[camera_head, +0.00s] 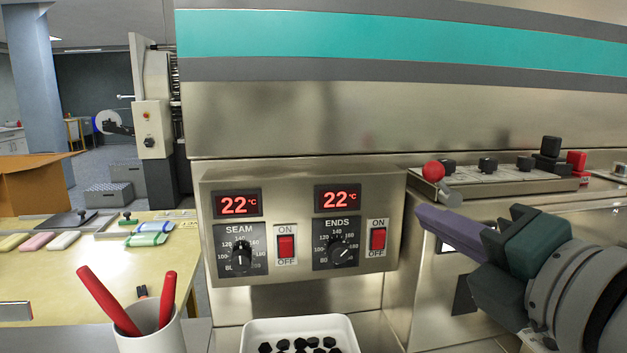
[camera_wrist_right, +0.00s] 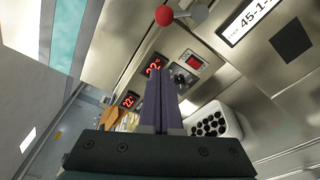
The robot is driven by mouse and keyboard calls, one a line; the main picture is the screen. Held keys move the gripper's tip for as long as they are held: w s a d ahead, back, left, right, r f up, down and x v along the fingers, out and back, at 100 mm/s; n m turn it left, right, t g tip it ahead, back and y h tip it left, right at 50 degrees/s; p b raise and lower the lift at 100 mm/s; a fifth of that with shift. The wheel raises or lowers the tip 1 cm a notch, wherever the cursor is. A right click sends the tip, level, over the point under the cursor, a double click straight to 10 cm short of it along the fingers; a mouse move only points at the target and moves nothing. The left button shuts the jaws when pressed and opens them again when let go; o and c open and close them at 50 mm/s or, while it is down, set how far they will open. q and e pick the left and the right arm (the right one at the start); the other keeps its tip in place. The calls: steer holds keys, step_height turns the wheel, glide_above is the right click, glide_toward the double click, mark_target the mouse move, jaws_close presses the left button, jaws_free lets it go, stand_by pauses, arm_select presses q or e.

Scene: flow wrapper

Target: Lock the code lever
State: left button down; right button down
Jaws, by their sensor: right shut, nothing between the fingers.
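The code lever, taken to be the one with a red ball knob (camera_head: 433,171) and a short metal arm, sits on the machine front at the left end of the control ledge. The knob also shows at the top of the right wrist view (camera_wrist_right: 164,15), with its metal hub to the right. My right gripper (camera_head: 424,217) is shut and empty, its purple fingers just below the knob in the head view. In the wrist view the fingers (camera_wrist_right: 157,75) point toward the knob with a visible gap. My left gripper is out of view.
A heater panel (camera_head: 301,284) with two displays reading 22°C, dials and red switches is left of the lever. A white tray (camera_head: 247,340) of black pieces and a cup (camera_head: 152,338) with red-handled tools stand below. A code label (camera_wrist_right: 249,20) shows beside the lever.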

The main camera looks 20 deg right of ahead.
mark_target(442, 182)
steer(key=w+d+r+p, duration=0.1)
steer(key=w+d+p, duration=0.1)
steer(key=w+d, duration=0.2)
steer(key=w, duration=0.2)
steer(key=shift+w+r, duration=0.2)
steer(key=shift+w, duration=0.15)
steer(key=shift+w, duration=0.1)
